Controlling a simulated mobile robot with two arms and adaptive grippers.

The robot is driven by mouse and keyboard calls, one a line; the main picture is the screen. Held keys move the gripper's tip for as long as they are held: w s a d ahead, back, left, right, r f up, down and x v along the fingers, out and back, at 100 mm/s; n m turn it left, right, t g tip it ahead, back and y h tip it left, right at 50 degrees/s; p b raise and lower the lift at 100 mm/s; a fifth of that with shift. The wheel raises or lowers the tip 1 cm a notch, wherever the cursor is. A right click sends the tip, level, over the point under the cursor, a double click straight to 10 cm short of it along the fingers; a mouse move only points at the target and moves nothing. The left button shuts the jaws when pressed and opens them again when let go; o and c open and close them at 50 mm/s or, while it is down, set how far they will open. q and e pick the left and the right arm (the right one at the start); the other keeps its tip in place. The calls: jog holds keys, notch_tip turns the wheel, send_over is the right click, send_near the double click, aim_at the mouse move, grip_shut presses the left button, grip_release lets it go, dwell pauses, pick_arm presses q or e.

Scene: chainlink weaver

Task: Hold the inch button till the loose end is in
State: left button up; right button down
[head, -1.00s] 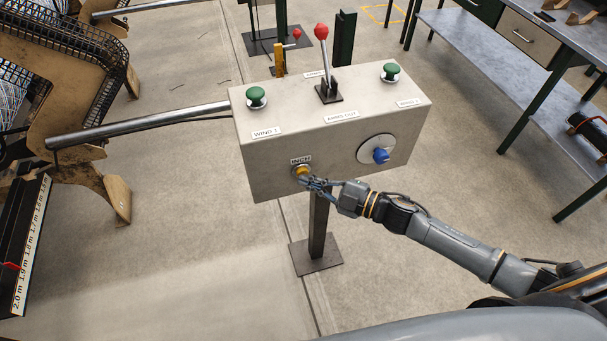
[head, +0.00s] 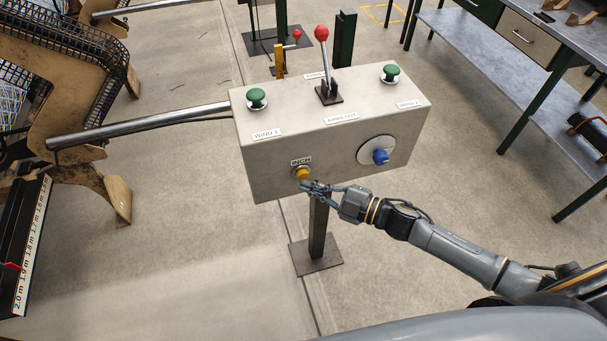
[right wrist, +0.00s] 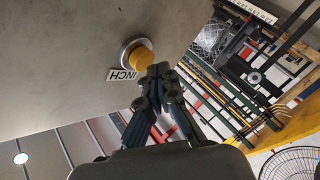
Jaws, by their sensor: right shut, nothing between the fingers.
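The yellow inch button (head: 302,173) sits on the front face of a beige control box (head: 215,172), under a label reading INCH. It also shows in the right wrist view (right wrist: 139,57), standing out from its metal ring. My right gripper (head: 308,186) is shut and empty. Its fingertips are just below and right of the button in the head view; they look slightly apart from it. In the right wrist view the closed fingertips (right wrist: 158,72) are close beside the button. My left gripper is not in view. I cannot make out the loose end.
The box carries two green buttons (head: 257,98), a red-knobbed lever (head: 322,33) and a blue knob (head: 381,156). A machine with wire mesh (head: 100,45) and a length scale (head: 31,245) stands left. A workbench (head: 490,50) stands right. Floor below the box is mostly clear.

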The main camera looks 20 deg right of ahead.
jog(key=shift+s, duration=0.2)
jog(key=shift+s, duration=0.1)
jog(key=s+p, duration=0.1)
jog(key=s, duration=0.4)
jog(key=shift+p, duration=0.35)
jog(key=shift+w, duration=0.1)
dwell(1.3)
